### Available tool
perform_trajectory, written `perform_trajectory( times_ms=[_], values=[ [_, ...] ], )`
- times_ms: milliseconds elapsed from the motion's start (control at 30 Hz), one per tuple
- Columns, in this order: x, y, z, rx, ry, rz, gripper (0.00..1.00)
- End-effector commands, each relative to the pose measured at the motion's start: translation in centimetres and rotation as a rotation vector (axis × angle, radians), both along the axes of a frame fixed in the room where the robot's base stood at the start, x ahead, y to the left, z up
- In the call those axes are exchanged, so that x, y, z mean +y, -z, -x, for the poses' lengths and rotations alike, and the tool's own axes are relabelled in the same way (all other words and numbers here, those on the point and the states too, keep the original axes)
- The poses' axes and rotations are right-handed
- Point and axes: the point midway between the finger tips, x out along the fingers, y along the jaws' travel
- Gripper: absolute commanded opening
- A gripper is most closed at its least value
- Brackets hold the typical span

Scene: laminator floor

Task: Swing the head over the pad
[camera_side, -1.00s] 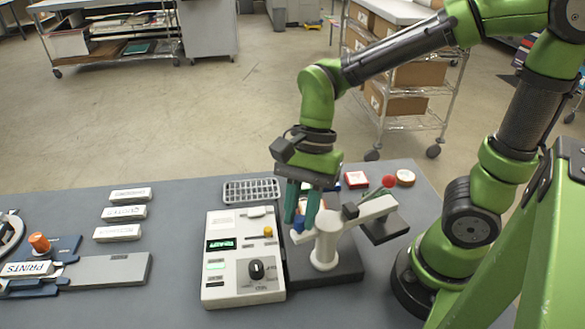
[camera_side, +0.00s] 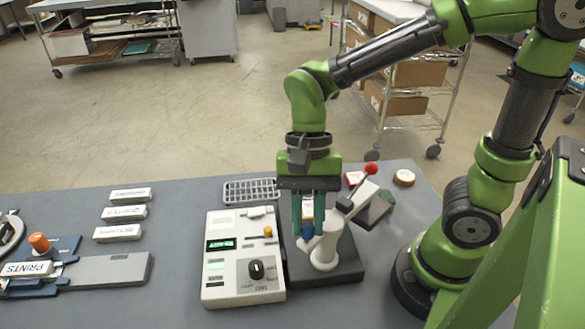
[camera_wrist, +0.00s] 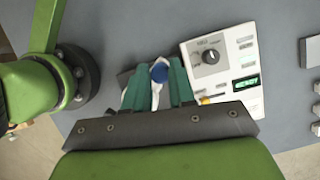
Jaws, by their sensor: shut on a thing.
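The white press arm (camera_side: 331,240) sits on a round white post over a dark base (camera_side: 342,268), right of the control box. It slants up and right, away from the camera, to the white head (camera_side: 363,195), where a lever ends in a red ball (camera_side: 371,168). A dark, green-tinged surface (camera_side: 378,211) shows below and beside the head; I cannot tell how much of it is the pad. My gripper (camera_side: 308,228) points down and is shut on the blue knob (camera_wrist: 159,73) at the arm's near end. The knob is partly hidden in the side view.
The control box (camera_side: 243,270) stands close on the left, with a wire rack (camera_side: 251,190) behind it. A red-and-white block (camera_side: 354,179) and a round tin (camera_side: 404,177) lie behind the head. Labelled white blocks (camera_side: 118,233) lie farther left.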

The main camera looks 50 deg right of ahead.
Motion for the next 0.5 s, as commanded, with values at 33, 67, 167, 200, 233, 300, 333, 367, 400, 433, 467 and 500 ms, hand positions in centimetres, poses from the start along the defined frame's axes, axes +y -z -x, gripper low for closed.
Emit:
perform_trajectory(
  times_ms=[33,67,167,200,233,300,333,367,400,433,467,500],
  values=[
    [0.1,-0.1,0.2,0.0,-0.043,0.0,0.0],
    [0.1,-0.1,0.4,0.0,-0.073,0.0,0.0],
    [0.1,-0.1,0.8,-0.001,-0.167,-0.001,0.0],
    [0.1,-0.1,1.0,-0.001,-0.205,-0.001,0.0],
    [0.1,-0.1,1.2,-0.001,-0.234,0.0,0.0],
    [0.1,-0.1,1.5,0.0,-0.301,0.0,0.0],
    [0.1,-0.1,1.7,-0.001,-0.329,0.001,0.0],
    [0.1,-0.1,1.8,0.0,-0.357,-0.001,0.0],
    [0.1,-0.1,2.0,0.0,-0.395,0.0,0.0],
    [0.0,-0.1,2.2,0.001,-0.425,0.0,0.0],
    [0.0,-0.1,2.3,0.0,-0.452,0.0,0.0],
    [0.0,-0.1,2.5,0.0,-0.49,0.001,0.0]
  ],
)
